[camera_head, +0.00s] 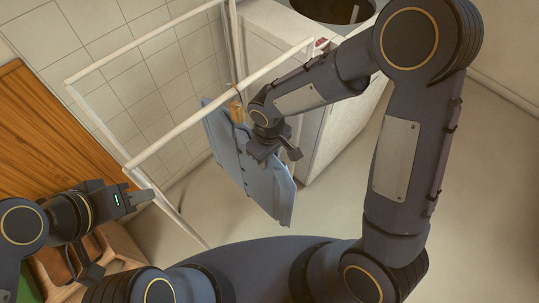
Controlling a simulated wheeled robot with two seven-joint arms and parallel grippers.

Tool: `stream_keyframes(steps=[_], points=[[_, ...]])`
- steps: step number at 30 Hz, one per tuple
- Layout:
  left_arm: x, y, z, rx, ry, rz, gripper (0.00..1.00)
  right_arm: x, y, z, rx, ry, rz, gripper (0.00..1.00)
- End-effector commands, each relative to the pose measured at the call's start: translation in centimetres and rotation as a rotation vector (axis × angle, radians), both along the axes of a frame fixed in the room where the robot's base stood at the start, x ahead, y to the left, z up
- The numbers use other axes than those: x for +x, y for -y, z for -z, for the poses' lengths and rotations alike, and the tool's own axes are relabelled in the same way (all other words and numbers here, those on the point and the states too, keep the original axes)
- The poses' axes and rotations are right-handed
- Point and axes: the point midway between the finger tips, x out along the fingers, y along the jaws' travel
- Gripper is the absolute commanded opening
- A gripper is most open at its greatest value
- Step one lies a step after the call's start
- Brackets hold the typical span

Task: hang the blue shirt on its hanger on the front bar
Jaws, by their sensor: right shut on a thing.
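The blue shirt (223,143) hangs below the front bar (190,125) of a white rail frame, tilted in the picture. A tan wooden piece of its hanger (237,111) shows at the top of the shirt, close to the bar. I cannot tell whether the hook rests over the bar. My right gripper (277,153) is at the shirt's upper right part, shut on it, and covers some of the cloth. My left gripper (147,197) is empty near the lower left end of the bar, apart from the shirt. Its finger gap is unclear.
A white appliance (277,38) with a round dark opening stands behind my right arm. A wooden panel (50,140) is at the left, above a wooden piece of furniture (118,250) with something green. The frame's rear bar (140,42) runs along the tiled wall. Open floor lies around the shirt's lower end.

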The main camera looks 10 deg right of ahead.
Motion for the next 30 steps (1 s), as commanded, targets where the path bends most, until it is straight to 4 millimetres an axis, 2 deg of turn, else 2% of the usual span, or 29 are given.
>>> stream_keyframes(steps=[8, 9, 14, 23, 26, 30], points=[[0.0, 0.0, 0.0, 0.000, 0.000, 0.000, 0.36, 0.0, 0.0, 0.0, 0.001, 0.002, 0.000, 0.00], [0.0, 0.0, 0.0, 0.000, 0.000, 0.000, 0.36, 0.0, 0.0, 0.0, 0.001, 0.002, 0.000, 0.44], [0.0, 0.0, 0.0, 0.000, 0.000, 0.000, 0.36, 0.0, 0.0, 0.0, 0.001, 0.002, 0.000, 0.65], [0.0, 0.0, 0.0, 0.000, 0.000, 0.000, 0.36, 0.0, 0.0, -0.1, -0.001, -0.001, 0.000, 0.65], [0.0, 0.0, 0.0, 0.000, 0.000, 0.000, 0.36, 0.1, 0.0, -1.1, 0.002, 0.004, 0.000, 0.65], [0.0, 0.0, -0.1, 0.000, 0.000, 0.000, 0.36, 0.1, -0.1, -3.5, 0.004, 0.007, 0.001, 0.65]])
